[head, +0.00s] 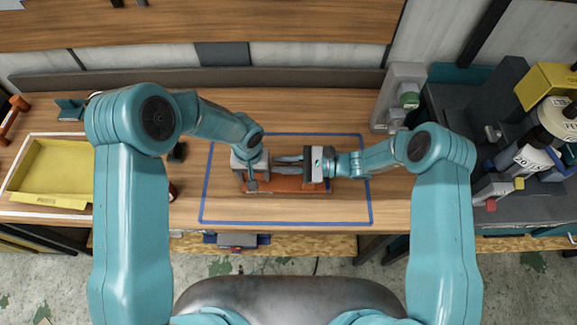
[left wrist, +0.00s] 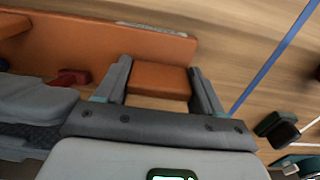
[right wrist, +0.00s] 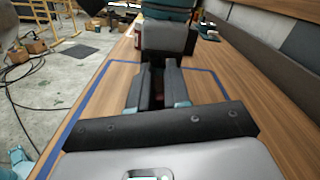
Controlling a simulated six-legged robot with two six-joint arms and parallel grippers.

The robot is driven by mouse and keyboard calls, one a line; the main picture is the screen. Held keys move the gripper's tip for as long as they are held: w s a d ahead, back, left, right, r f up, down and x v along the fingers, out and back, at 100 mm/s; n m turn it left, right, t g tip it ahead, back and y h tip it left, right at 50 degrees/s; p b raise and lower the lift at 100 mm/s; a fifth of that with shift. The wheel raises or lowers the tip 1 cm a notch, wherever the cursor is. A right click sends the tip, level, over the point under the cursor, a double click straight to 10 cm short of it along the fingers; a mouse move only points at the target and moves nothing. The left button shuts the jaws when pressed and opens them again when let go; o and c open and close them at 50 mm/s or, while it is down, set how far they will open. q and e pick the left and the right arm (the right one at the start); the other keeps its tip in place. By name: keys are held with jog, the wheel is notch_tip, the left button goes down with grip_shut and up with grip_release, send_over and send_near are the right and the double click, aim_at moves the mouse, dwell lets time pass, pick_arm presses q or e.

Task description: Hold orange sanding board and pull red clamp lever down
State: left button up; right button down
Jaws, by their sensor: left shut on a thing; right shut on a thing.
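The orange sanding board (head: 289,187) lies on the bench inside the blue tape outline. In the left wrist view its long orange body (left wrist: 110,45) runs across the top. My left gripper (left wrist: 160,72) is shut on an orange block of the board, one finger on each side. My right gripper (head: 278,163) reaches in from the right, low over the board. The red clamp lever (left wrist: 72,78) shows as a small red part beside the right gripper. The right gripper's fingers (right wrist: 158,70) are close together on it, mostly hiding it.
A yellow tray (head: 50,170) stands at the left of the bench. A grey-green device (head: 402,95) stands at the back right, with bottles (head: 535,155) beyond it on a dark unit. The taped area (head: 345,205) is clear around the board.

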pick_arm(q)
jog(key=shift+s+f, duration=0.2)
jog(key=shift+f, duration=0.05)
pick_arm(e)
jog(key=shift+s+f+n, duration=0.25)
jog(key=shift+s+n, duration=0.15)
jog(key=shift+s, duration=0.05)
jog(key=shift+s+f, duration=0.25)
jog(key=shift+s, duration=0.25)
jog(key=c, duration=1.2)
grip_release()
jog(key=shift+o, duration=0.2)
jog(key=d+r, duration=0.5)
